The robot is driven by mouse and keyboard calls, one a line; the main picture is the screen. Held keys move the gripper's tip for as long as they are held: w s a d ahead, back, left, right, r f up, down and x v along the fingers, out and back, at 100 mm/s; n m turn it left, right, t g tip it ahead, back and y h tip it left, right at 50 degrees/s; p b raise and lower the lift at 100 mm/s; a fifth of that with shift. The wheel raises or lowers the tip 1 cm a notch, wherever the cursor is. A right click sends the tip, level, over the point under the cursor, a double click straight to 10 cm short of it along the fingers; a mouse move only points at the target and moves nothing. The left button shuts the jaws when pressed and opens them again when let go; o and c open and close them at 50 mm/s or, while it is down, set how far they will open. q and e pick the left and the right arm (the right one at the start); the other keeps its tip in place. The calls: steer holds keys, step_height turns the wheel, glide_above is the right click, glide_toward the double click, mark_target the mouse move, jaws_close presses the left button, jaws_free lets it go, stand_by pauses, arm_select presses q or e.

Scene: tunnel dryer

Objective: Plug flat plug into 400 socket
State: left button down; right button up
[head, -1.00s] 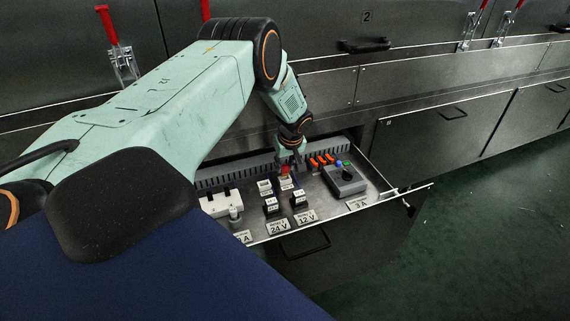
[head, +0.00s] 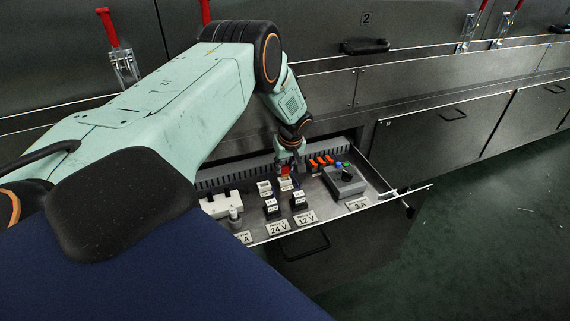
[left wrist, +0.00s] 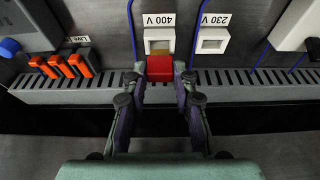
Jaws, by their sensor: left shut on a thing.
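My left gripper (left wrist: 160,92) is shut on the red flat plug (left wrist: 160,68), with one finger on each side of it. The plug also shows in the head view (head: 285,170), just below my left gripper (head: 287,160). The white 400 V socket (left wrist: 160,33) lies straight ahead of the plug in the left wrist view. It also shows in the head view (head: 286,184). The plug's front edge overlaps the socket's lower edge in the wrist view; I cannot tell whether they touch. My right gripper is not in view.
The 230 V socket (left wrist: 212,40) is beside the 400 V one. Orange switches (left wrist: 66,66) stand on the other side. A slotted grey cable duct (left wrist: 260,82) runs behind. A grey box with a black knob (head: 345,180) is to the right on the drawer panel.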

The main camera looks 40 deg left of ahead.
arm_select(q)
steer(key=shift+p, duration=0.45)
stand_by(0.6)
steer(key=shift+f+b, duration=0.95)
steer(key=shift+f, duration=0.25)
steer(key=c, duration=1)
jaws_free()
steer(key=v, duration=0.8)
stand_by(0.4)
